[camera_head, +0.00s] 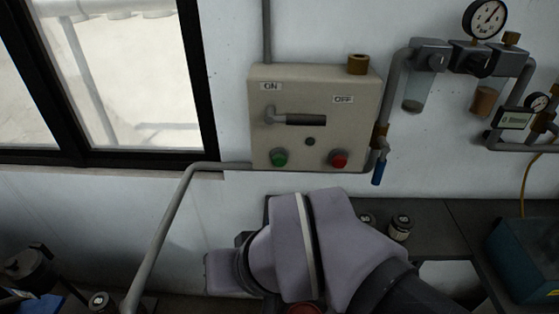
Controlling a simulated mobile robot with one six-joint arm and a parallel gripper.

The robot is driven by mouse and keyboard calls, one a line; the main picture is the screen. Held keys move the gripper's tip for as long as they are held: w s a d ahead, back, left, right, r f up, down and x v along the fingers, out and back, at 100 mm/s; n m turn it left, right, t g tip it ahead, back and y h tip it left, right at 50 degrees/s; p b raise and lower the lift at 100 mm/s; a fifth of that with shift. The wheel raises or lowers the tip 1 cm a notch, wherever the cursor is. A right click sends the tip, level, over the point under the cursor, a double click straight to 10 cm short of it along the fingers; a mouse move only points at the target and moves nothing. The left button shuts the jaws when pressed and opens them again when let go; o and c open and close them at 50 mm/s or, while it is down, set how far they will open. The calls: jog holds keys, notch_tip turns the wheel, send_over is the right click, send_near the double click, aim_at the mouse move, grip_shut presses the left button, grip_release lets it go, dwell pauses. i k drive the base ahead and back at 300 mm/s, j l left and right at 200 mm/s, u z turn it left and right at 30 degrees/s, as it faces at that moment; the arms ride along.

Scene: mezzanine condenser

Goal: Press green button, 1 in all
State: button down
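The green button (279,157) is at the lower left of a beige control box (313,117) on the white wall. It shows in full and nothing covers it. A red button (339,159) is at the lower right of the same box. My arm's pale links stand in the lower middle of the view, below the box. My gripper's fingers do not show, so I cannot see how far they are from the button.
A lever handle (300,119) is on the box, under ON and OFF labels. Grey pipes (172,216) run beside it, with a blue-handled valve (378,172) at right. Gauges and filters are further right. A dark shelf (450,215) lies below. A window is at left.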

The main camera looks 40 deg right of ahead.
aim_at(280, 160)
jog(key=j+z, duration=0.25)
jog(key=z, duration=0.15)
jog(key=j+z, duration=0.25)
jog(key=z, duration=0.15)
jog(key=k+j+z, duration=0.1)
jog(key=z, duration=0.35)
jog(key=j, duration=0.1)
